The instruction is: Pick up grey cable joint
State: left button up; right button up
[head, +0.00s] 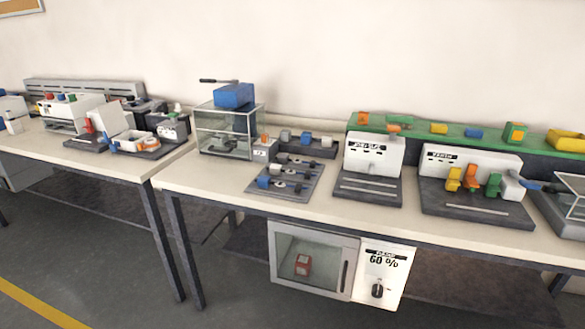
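Small grey pieces, which may be the cable joints, show in the head view. One grey piece (286,135) sits in the dark rack at the back of the right-hand table, left of a blue piece (305,137). Another grey piece (326,141) is at the rack's right end. On the grey plate (300,194) in front lie blue and grey pieces with dark rods, including a blue one (263,182). They are too small to tell exactly which is the cable joint. Neither of my grippers is in view.
A glass box (228,128) with a blue press (234,95) stands left of the rack. White machines (374,153) stand right, before a green shelf (415,128) with coloured pieces. A cabinet (312,260) is below. The right-hand table's (205,185) front-left area is clear.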

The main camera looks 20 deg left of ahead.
aim_at(283, 158)
jog(key=i+j+z, duration=0.3)
jog(key=i+j, duration=0.5)
